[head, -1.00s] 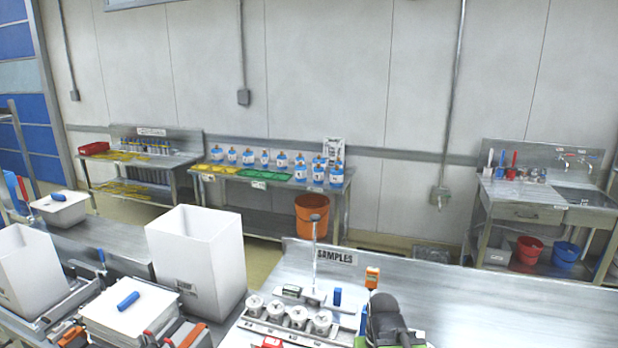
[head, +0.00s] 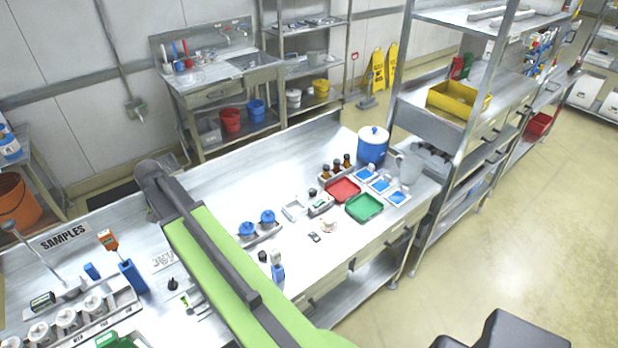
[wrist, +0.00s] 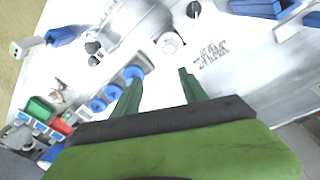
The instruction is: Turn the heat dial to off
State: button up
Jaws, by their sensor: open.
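I cannot make out a heat dial for certain in either view. In the head view a small black knob-like piece (head: 172,284) stands on the bench left of my green arm, too small to identify. The wrist view shows a round white piece (wrist: 169,43) beyond my fingers and a small black piece (wrist: 193,9) at the top edge; I cannot tell what they are. My gripper (wrist: 158,78) is open, its two dark green fingers apart with nothing between them. In the head view my arm crosses the bench and its fingers are not seen.
The steel bench holds a red tray (head: 343,190), a green tray (head: 364,207), a blue container (head: 373,146), blue-lidded jars (head: 267,217) and a blue holder (head: 132,276). A rack of white cups (head: 68,318) is at lower left. Floor is clear at right.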

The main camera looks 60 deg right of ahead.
jog(key=d+m+g+h, duration=0.1)
jog(key=d+m, duration=0.6)
jog(key=d, duration=1)
jog(key=m+g, duration=0.3)
jog(key=m, duration=1)
send_over(312, 190)
jog(key=w+a, duration=0.4)
jog(key=w, duration=0.1)
jog(key=b+x, duration=1)
jog(key=b, duration=0.1)
jog(key=b+x, duration=0.5)
jog(key=x, duration=0.1)
jog(key=shift+w+d+f, duration=0.1)
jog(key=shift+w+d, duration=0.1)
jog(key=shift+w, duration=0.15)
grip_shut()
